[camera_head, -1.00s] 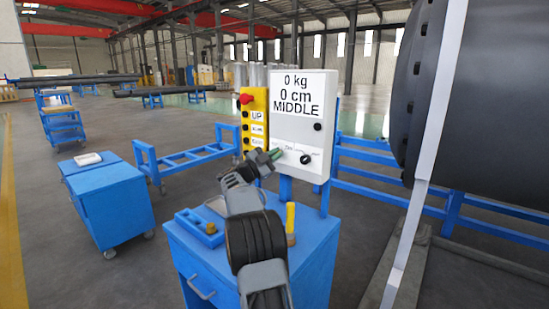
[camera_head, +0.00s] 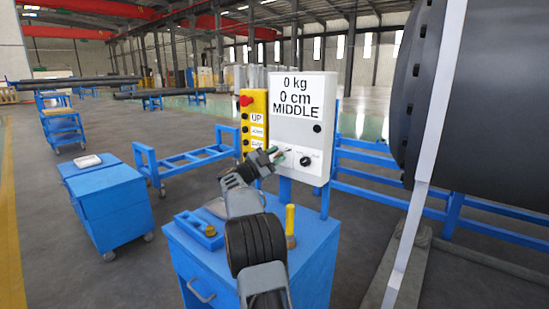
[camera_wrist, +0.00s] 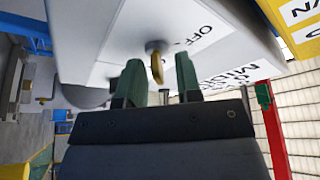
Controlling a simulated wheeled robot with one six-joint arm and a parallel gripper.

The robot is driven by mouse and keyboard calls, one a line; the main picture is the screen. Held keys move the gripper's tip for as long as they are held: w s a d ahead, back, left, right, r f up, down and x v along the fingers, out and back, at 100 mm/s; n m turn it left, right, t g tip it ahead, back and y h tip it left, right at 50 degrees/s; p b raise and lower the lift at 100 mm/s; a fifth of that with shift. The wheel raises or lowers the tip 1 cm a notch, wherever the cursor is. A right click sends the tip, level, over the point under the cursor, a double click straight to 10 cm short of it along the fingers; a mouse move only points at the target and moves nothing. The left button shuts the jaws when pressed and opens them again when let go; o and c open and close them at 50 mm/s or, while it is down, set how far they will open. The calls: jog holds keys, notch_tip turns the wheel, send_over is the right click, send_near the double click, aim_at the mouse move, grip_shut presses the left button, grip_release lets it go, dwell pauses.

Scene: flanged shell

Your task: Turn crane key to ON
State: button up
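The white control box (camera_head: 312,95) stands behind the blue cabinet and reads "0 kg, 0 cm, MIDDLE". My gripper (camera_head: 279,157) is close to the lower left of its front face. In the wrist view my gripper (camera_wrist: 158,72) is open, with one green finger on each side of a brass-coloured key (camera_wrist: 157,66). The key sticks out of a round lock on the white face, beside the letters "OFF". A gap shows between the key and each finger. In the head view the key cannot be made out clearly near my gripper.
A black knob (camera_head: 305,161) is on the box, right of my gripper. A yellow button pendant (camera_head: 254,121) hangs at its left. The blue cabinet (camera_head: 255,262) below carries a yellow-handled tool (camera_head: 290,222) and a blue block (camera_head: 199,230). A large dark cylinder (camera_head: 490,105) is at right.

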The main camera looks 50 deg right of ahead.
jog(key=shift+w+a+f, duration=0.1)
jog(key=shift+f, duration=0.05)
jog(key=shift+a+f, duration=0.1)
jog(key=shift+a, duration=0.2)
jog(key=v, duration=1.3)
jog(key=shift+b, duration=0.4)
